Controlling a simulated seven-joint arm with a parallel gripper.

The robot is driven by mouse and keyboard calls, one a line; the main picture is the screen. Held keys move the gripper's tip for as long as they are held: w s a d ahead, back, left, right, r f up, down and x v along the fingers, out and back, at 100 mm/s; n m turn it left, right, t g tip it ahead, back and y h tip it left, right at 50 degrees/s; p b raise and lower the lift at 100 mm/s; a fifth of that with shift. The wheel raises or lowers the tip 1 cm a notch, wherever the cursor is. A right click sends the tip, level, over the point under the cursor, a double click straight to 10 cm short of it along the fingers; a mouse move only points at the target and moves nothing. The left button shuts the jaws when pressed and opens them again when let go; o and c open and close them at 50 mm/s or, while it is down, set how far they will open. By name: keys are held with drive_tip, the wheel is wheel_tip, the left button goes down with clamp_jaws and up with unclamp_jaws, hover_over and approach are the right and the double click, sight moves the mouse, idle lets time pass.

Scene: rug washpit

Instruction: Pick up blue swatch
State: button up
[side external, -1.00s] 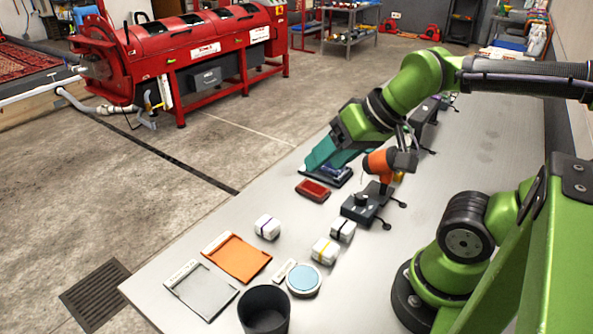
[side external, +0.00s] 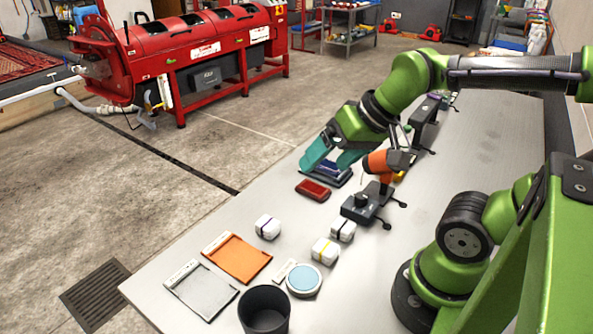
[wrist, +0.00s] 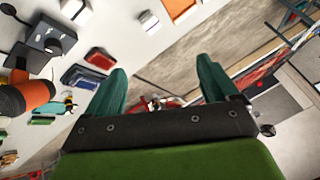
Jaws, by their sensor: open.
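A flat dark-blue piece, which looks like the blue swatch (side external: 333,169), lies on the bench just beyond a red piece (side external: 313,190). My gripper (side external: 322,165) is above and close to it, with its teal fingers spread and nothing between them. The fingers partly cover the blue piece in the side view. In the wrist view the blue piece (wrist: 84,77) shows left of the left finger, outside the gap of my gripper (wrist: 161,70). The red piece (wrist: 100,58) lies beside it there.
An orange tool on a dark stand (side external: 372,203) stands close right of the gripper. White wrapped blocks (side external: 268,227), an orange tray (side external: 238,259), a grey tray (side external: 204,291), a light-blue round pad (side external: 304,279) and a dark cup (side external: 264,312) are nearer the camera.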

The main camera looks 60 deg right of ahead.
drive_tip(key=w+d+f+g+h, duration=0.1)
drive_tip(key=w+d+f+g, duration=0.15)
drive_tip(key=w+d, duration=0.75)
drive_tip(key=n+g, duration=0.4)
drive_tip(key=n, duration=0.1)
hover_over(329, 164)
drive_tip(key=f, duration=0.2)
drive_tip(key=shift+h, duration=0.3)
drive_tip(key=f, duration=1)
drive_tip(key=shift+s+a+f, duration=0.15)
drive_tip(key=shift+s+f, duration=0.1)
drive_tip(key=shift+s, duration=0.05)
drive_tip(key=shift+w+d+f, duration=0.1)
drive_tip(key=shift+w+f, duration=0.05)
drive_tip(key=shift+f, duration=1.35)
drive_tip(key=shift+w+d+f, duration=0.1)
drive_tip(key=shift+w+f, duration=0.05)
drive_tip(key=shift+f, duration=1.35)
